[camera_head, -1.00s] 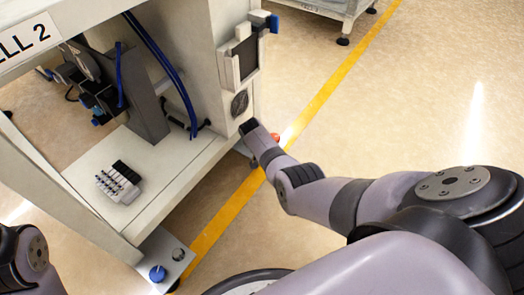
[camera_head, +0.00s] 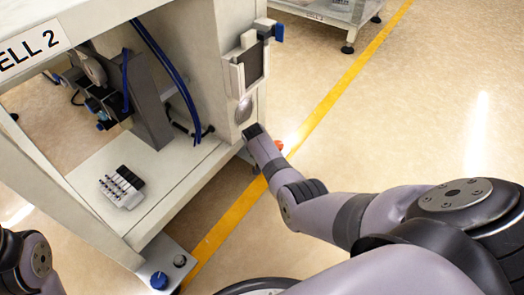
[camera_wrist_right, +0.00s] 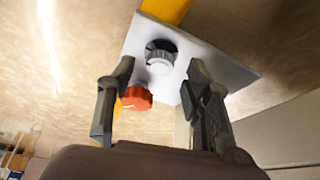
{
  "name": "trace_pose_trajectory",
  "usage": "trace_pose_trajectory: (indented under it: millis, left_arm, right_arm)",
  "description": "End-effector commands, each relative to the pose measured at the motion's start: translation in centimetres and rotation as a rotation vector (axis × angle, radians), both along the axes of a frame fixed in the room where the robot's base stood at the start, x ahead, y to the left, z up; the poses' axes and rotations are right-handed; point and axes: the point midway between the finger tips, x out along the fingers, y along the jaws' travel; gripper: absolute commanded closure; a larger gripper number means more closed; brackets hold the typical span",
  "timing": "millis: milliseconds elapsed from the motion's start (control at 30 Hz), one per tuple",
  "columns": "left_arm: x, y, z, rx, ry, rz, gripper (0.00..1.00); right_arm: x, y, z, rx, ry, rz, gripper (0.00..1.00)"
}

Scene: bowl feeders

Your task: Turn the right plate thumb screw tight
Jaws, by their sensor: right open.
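The red thumb screw (camera_wrist_right: 137,98), with a pale mark on its face, sits at the near edge of a pale plate (camera_wrist_right: 226,65) in the right wrist view. It also shows as a small red spot (camera_head: 278,145) beside my right arm in the head view. My right gripper (camera_wrist_right: 157,92) is open. Its fingers stand either side of the red screw, which looks nearer the left finger; I cannot tell if they touch. A grey knob in a dark ring (camera_wrist_right: 160,57) is on the same plate.
The machine frame (camera_head: 229,75) stands close to my right arm. A left foot plate (camera_head: 151,262) carries a blue thumb screw (camera_head: 159,280) and a dark knob (camera_head: 180,261). A yellow floor line (camera_head: 325,95) runs past. Floor on the right is clear.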

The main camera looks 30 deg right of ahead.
Motion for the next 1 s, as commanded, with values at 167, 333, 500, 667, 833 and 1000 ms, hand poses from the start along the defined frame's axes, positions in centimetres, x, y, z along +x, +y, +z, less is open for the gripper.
trace_pose_trajectory:
  millis: [167, 333, 500, 667, 833, 1000]
  left_arm:
    - [0.0, 0.0, 0.0, -0.001, -0.001, -0.001, 0.39]
    - [0.0, 0.0, 0.0, -0.001, -0.001, -0.001, 0.39]
    - [0.0, 0.0, 0.0, -0.001, -0.001, -0.001, 0.39]
    - [0.0, 0.0, 0.0, -0.001, -0.001, -0.001, 0.39]
    - [0.0, 0.0, 0.0, -0.001, -0.001, -0.001, 0.39]
    - [0.0, 0.0, 0.0, -0.001, -0.001, -0.001, 0.39]
  right_arm:
    - [-0.6, 0.8, 2.0, 0.003, -0.004, 0.0, 0.54]
    - [-1.2, 1.6, 4.5, 0.004, -0.004, 0.0, 0.54]
    - [-1.8, 2.5, 7.2, 0.003, -0.003, 0.0, 0.54]
    - [-2.2, 3.1, 8.9, 0.003, -0.001, 0.0, 0.54]
    - [-2.5, 3.3, 9.7, 0.004, 0.0, 0.0, 0.54]
    - [-2.5, 3.4, 9.7, 0.003, 0.001, 0.0, 0.54]
